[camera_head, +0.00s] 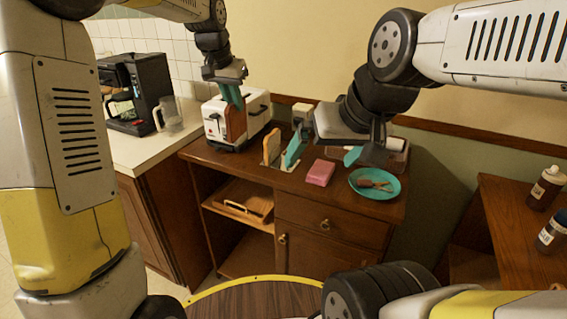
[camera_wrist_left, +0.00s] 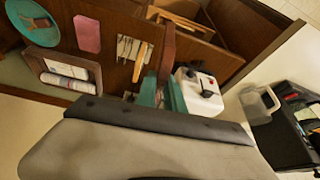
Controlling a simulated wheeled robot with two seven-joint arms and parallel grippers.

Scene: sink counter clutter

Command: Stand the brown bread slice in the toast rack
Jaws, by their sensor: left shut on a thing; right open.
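My left gripper (camera_head: 231,95) is shut on the brown bread slice (camera_head: 236,124), which hangs upright in front of the white toaster (camera_head: 212,124). In the left wrist view the brown slice (camera_wrist_left: 168,46) sticks out from between the teal fingers (camera_wrist_left: 161,92). The toast rack (camera_wrist_left: 126,47) lies beside it, apart from it, with a lighter tan slice (camera_wrist_left: 141,62) at its near end. In the head view that tan slice (camera_head: 272,147) stands upright, and my right gripper hides much of the rack. My right gripper (camera_head: 322,154) is open and empty above the counter.
A pink block (camera_head: 320,173) and a teal plate (camera_head: 364,191) with a brown item lie right of the rack. A framed tray (camera_wrist_left: 42,56) with rolls is behind my right gripper. A coffee machine (camera_head: 148,85) stands on the left counter.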

